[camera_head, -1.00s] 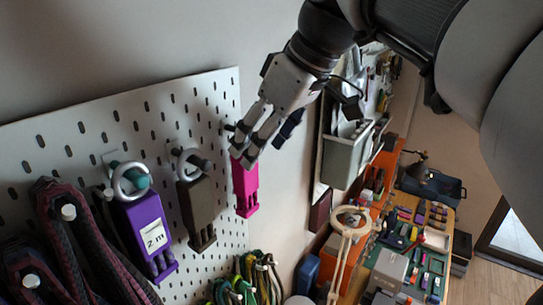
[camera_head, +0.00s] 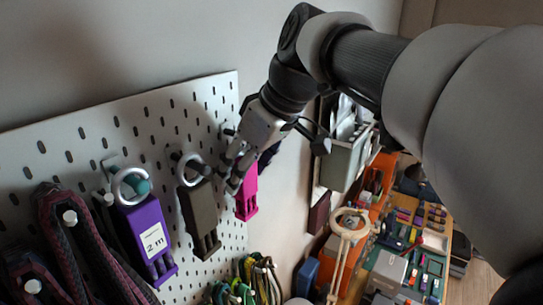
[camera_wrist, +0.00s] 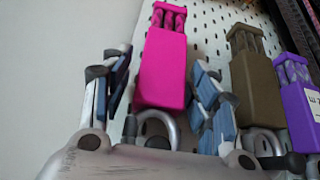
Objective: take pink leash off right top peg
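The pink leash (camera_head: 246,200) hangs at the right edge of the white pegboard, its upper part partly hidden by my gripper (camera_head: 232,180) in the head view. In the wrist view its pink block (camera_wrist: 163,75) lies between the two spread fingers of my gripper (camera_wrist: 162,85), with a narrow gap at each side. Its metal ring (camera_wrist: 157,128) shows near the gripper's palm. The fingers are open and do not appear to grip it. A peg (camera_head: 228,130) shows above it; how the ring sits on the peg is hidden.
An olive leash (camera_head: 199,215) hangs just left of the pink one, close to my gripper, and a purple leash (camera_head: 147,240) labelled 2 m hangs further left. Dark braided cords (camera_head: 75,240) hang at the far left. A magnifier lamp (camera_head: 348,222) and cluttered workbench stand at right.

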